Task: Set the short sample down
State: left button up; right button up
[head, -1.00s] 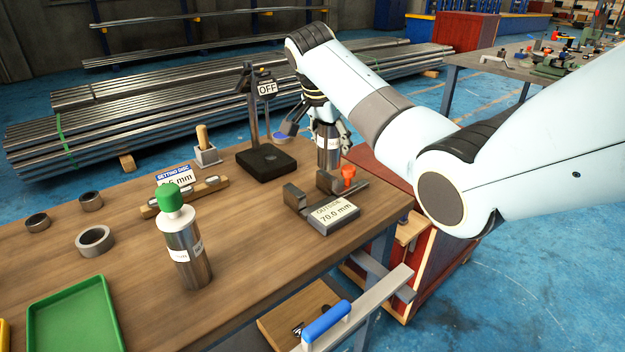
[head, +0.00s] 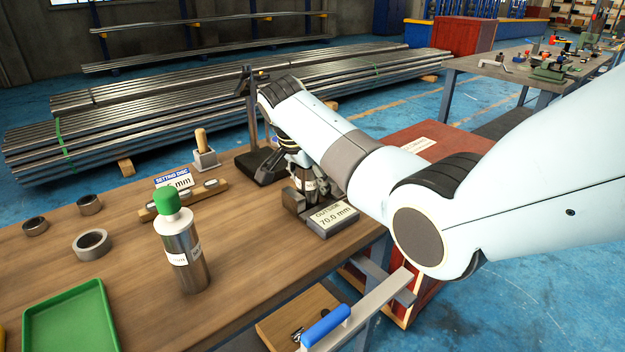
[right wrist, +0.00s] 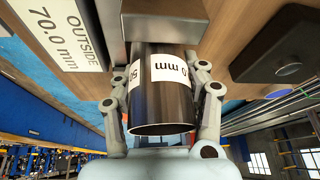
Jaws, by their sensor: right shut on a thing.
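My right gripper (head: 304,184) is shut on a steel tube with a white label (head: 308,184), the short sample. In the right wrist view the two fingers (right wrist: 160,97) clasp the tube (right wrist: 162,108) from both sides, and its open end faces the camera. The label there is partly readable and ends in "0 mm". The tube is at the grey gauge block marked OUTSIDE 70.0 mm (head: 324,226), close to its jaws. The wrist hides part of the gauge, and I cannot tell whether the tube touches it. My left gripper is not in view.
A green-capped bottle (head: 184,250), several steel rings (head: 91,244) and a green tray (head: 72,325) are on the wooden bench. A black stand (head: 252,162) is close behind my right gripper. Bare bench lies between bottle and gauge.

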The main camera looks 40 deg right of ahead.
aim_at(300, 193)
jog(key=o, duration=1.3)
jog(key=p+v, duration=0.1)
jog(key=v, duration=1.1)
jog(key=shift+d+r, duration=0.1)
